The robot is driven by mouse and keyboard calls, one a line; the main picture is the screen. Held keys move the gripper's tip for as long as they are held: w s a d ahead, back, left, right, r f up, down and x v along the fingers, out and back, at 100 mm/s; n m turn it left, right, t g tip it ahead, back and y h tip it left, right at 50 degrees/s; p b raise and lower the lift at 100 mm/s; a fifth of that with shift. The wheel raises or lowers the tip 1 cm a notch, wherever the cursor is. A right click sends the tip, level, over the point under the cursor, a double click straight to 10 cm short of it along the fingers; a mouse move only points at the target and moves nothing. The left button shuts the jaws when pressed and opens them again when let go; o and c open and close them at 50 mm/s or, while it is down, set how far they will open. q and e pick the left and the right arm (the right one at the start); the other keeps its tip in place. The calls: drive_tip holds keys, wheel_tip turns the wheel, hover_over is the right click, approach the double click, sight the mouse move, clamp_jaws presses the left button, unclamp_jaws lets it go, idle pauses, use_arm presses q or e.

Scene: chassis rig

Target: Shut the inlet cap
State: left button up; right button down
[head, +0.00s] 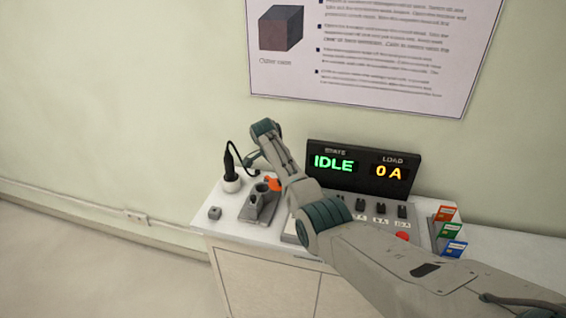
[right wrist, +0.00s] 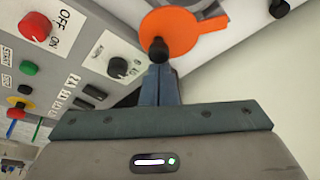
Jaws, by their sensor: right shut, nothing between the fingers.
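The orange inlet cap (head: 274,184) shows beside the top of the grey inlet housing (head: 260,206), partly covered by my right arm. In the right wrist view the cap (right wrist: 185,30) is a flat orange disc with a tab, at the top centre. A black round knob (right wrist: 158,50) shows against it, just beyond my fingertips. My right gripper (right wrist: 158,72) is shut and empty, its fingers pointing at the knob and cap. I cannot tell whether the fingertips touch. In the head view my right arm reaches across the panel to the inlet. My left gripper is not in view.
A black plug (head: 230,162) with a cable stands in a white holder left of the inlet. The display (head: 362,170) reads IDLE and 0 A. Coloured cards (head: 446,228) stand at the right.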

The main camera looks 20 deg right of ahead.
sight(274, 189)
drive_tip(key=shift+s+a+m+g, duration=0.2)
drive_tip(key=shift+a+m+g, duration=0.3)
drive_tip(key=shift+m, duration=0.4)
drive_tip(key=shift+s+a+f, duration=0.1)
drive_tip(key=shift+s+a, duration=0.05)
drive_tip(key=shift+a, duration=0.15)
drive_tip(key=a, duration=0.4)
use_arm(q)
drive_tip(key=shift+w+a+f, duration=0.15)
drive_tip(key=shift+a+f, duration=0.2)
use_arm(e)
drive_tip(key=shift+a, duration=0.6)
use_arm(q)
drive_tip(key=shift+b, duration=0.3)
use_arm(e)
drive_tip(key=shift+w, duration=0.2)
drive_tip(key=shift+w+a+b, duration=0.2)
drive_tip(key=shift+w+b, duration=0.5)
drive_tip(key=shift+b, duration=1.2)
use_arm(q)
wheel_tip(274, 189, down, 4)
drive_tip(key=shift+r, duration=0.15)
